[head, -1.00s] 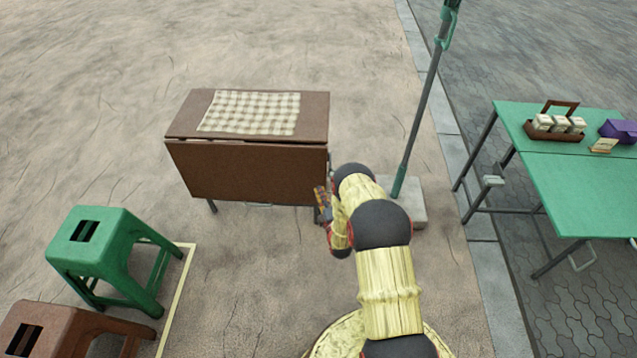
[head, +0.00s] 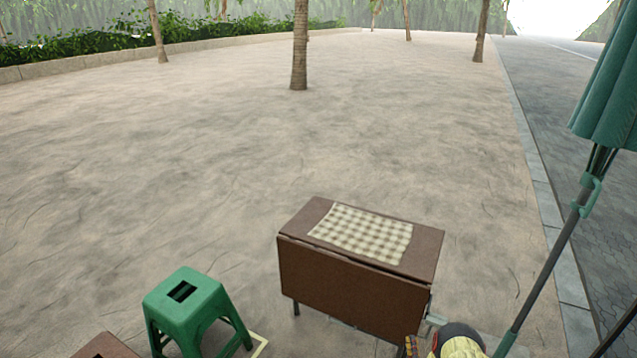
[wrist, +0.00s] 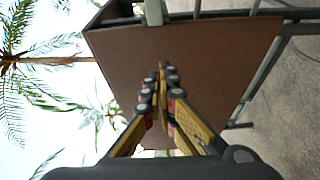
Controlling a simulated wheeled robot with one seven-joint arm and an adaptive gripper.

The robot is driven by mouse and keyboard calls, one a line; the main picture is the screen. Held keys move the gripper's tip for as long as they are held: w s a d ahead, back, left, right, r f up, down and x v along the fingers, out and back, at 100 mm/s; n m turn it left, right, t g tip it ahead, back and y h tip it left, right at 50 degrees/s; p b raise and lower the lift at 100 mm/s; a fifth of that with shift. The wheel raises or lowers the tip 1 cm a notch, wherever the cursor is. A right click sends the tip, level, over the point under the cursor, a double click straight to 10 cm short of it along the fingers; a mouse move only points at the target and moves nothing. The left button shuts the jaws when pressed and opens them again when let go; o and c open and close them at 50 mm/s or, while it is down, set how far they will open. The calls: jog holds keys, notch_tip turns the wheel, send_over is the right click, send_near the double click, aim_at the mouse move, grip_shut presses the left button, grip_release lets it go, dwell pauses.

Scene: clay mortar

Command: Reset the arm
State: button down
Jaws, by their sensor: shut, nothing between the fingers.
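My arm shows at the bottom of the head view, where only a dark and straw-coloured joint and a bit of the gripper (head: 409,347) are in frame. In the wrist view my gripper (wrist: 160,80) is shut, its two yellow and black fingers meeting at the tips with nothing between them. Beyond the fingertips is the brown front panel of a folding table (wrist: 205,65). I cannot tell how far the fingertips are from it.
The brown folding table (head: 350,288) has a checked cloth (head: 362,233) on top. A green stool (head: 187,305) and part of a brown stool (head: 104,347) stand to its left. A closed green umbrella (head: 609,85) stands at the right. Open sandy ground lies behind the table.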

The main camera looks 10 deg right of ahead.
jog(key=s+a+f+m+g+y, duration=0.1)
jog(key=s+f+m+g, duration=0.25)
jog(key=f, duration=0.35)
jog(key=s+a+f+m+g+y, duration=0.1)
jog(key=s+f+m+g, duration=0.2)
jog(key=f, duration=0.5)
jog(key=s+a+r+m+g+y, duration=0.1)
jog(key=s+r+m+g, duration=0.15)
jog(key=s+g, duration=0.3)
jog(key=s+a+r+m+p, duration=0.1)
jog(key=s+a+r, duration=0.6)
jog(key=r, duration=1.6)
jog(key=s+a+r+m+y+p, duration=0.1)
jog(key=s+a+r, duration=0.6)
jog(key=r, duration=1.6)
jog(key=s+a+r+m+p, duration=0.1)
jog(key=s+a+r+m, duration=0.2)
jog(key=r, duration=2.1)
jog(key=s+a, duration=0.4)
jog(key=s, duration=0.3)
jog(key=shift+s+m+y, duration=0.3)
